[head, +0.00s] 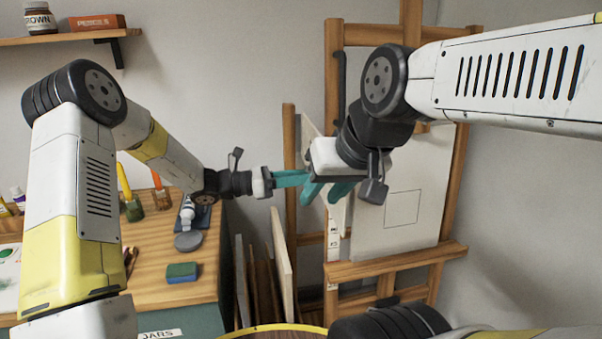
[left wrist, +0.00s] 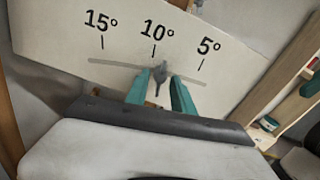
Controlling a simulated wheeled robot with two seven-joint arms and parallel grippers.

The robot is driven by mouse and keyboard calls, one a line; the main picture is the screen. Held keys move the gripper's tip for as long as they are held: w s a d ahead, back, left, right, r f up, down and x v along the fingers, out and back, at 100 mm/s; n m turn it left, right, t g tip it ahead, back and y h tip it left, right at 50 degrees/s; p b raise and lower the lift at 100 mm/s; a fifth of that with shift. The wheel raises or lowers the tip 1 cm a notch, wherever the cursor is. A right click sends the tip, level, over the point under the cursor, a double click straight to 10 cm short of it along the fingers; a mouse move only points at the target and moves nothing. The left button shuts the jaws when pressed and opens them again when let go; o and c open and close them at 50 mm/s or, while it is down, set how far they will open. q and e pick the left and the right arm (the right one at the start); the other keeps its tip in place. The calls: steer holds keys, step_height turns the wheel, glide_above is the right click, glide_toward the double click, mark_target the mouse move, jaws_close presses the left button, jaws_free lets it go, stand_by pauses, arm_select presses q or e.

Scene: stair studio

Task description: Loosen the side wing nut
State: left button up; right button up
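The side wing nut (left wrist: 160,72) is small and dark and sits at a slot in a pale angle plate (left wrist: 215,58), just right of the 10° mark. My left gripper (left wrist: 160,84) is open, with one teal finger on each side of the wing nut; whether either finger touches it I cannot tell. In the head view my left gripper (head: 292,178) reaches to the easel's left side, and the wing nut is hidden there. My right gripper (head: 326,191) appears open and empty, its teal fingers apart in front of the easel.
The wooden easel (head: 333,80) holds a pale canvas (head: 400,215) with a drawn square. A wooden table (head: 165,275) at left bears a sponge (head: 182,272), a grey disc (head: 188,241) and jars. Boards (head: 281,265) lean beneath the left gripper. A shelf (head: 60,39) hangs upper left.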

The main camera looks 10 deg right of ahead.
arm_select(q)
steer(key=a, duration=0.6)
stand_by(0.5)
